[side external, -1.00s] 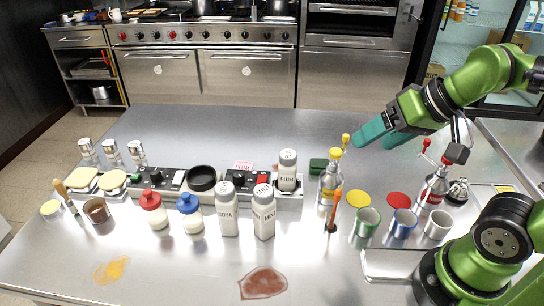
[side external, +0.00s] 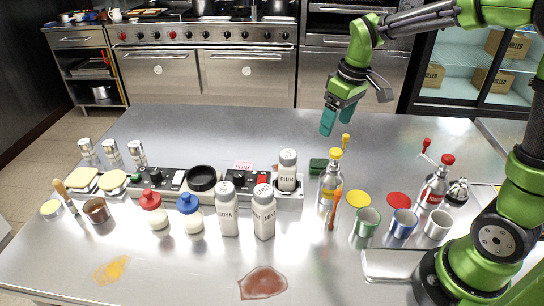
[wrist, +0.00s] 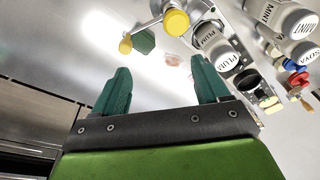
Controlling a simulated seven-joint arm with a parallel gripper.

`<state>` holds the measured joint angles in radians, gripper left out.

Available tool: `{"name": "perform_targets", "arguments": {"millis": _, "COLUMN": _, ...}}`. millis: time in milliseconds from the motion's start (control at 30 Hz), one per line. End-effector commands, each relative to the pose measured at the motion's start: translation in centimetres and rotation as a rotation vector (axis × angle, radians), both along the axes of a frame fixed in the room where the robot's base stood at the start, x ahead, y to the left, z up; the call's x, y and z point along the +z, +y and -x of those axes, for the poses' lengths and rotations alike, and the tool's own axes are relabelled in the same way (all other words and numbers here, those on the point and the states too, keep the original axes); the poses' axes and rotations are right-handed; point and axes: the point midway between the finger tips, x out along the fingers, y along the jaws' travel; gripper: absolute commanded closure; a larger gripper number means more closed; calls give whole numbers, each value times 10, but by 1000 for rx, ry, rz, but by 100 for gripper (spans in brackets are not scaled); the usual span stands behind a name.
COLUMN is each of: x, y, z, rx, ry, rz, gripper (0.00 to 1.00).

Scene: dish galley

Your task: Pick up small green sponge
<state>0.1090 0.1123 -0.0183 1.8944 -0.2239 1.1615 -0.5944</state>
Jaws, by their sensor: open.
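A small dark green sponge (side external: 318,165) lies on the steel table between the PLUM bottle and the yellow-topped bottle. In the wrist view the green sponge (wrist: 144,41) shows beyond my fingertips, beside the yellow cap, and part of it is hidden by the yellow spout. My gripper (side external: 338,118) is above the table, behind and a little right of the sponge, with its teal fingers pointing down. In the wrist view my gripper (wrist: 160,78) has its two fingers wide apart with nothing between them.
The yellow-topped bottle (side external: 328,186) stands close in front of the sponge, its spout (side external: 346,140) sticking up. The PLUM bottle (side external: 288,172) stands to the left. A red-topped bottle (side external: 434,185) and cups are at right. The table's back middle (side external: 230,130) is clear.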

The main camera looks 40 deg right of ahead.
Motion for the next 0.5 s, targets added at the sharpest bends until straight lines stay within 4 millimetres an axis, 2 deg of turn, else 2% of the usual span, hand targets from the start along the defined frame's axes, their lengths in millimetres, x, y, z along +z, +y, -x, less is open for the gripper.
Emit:
{"name": "perform_targets", "arguments": {"millis": 33, "x": -11, "y": -9, "z": -16, "rx": 77, "ry": 40, "rz": 20, "gripper": 26}}
{"name": "perform_targets", "arguments": {"millis": 100, "x": -22, "y": -20, "z": -33, "rx": 208, "ry": 83, "rz": 47, "gripper": 26}}
{"name": "perform_targets", "arguments": {"millis": 200, "x": -29, "y": -32, "z": -52, "rx": 390, "ry": 122, "rz": 77, "gripper": 26}}
{"name": "perform_targets", "arguments": {"millis": 367, "x": -16, "y": -37, "z": -62, "rx": 593, "ry": 122, "rz": 109, "gripper": 26}}
{"name": "perform_targets", "arguments": {"millis": 500, "x": -18, "y": -36, "z": -58, "rx": 672, "ry": 133, "rz": 106, "gripper": 26}}
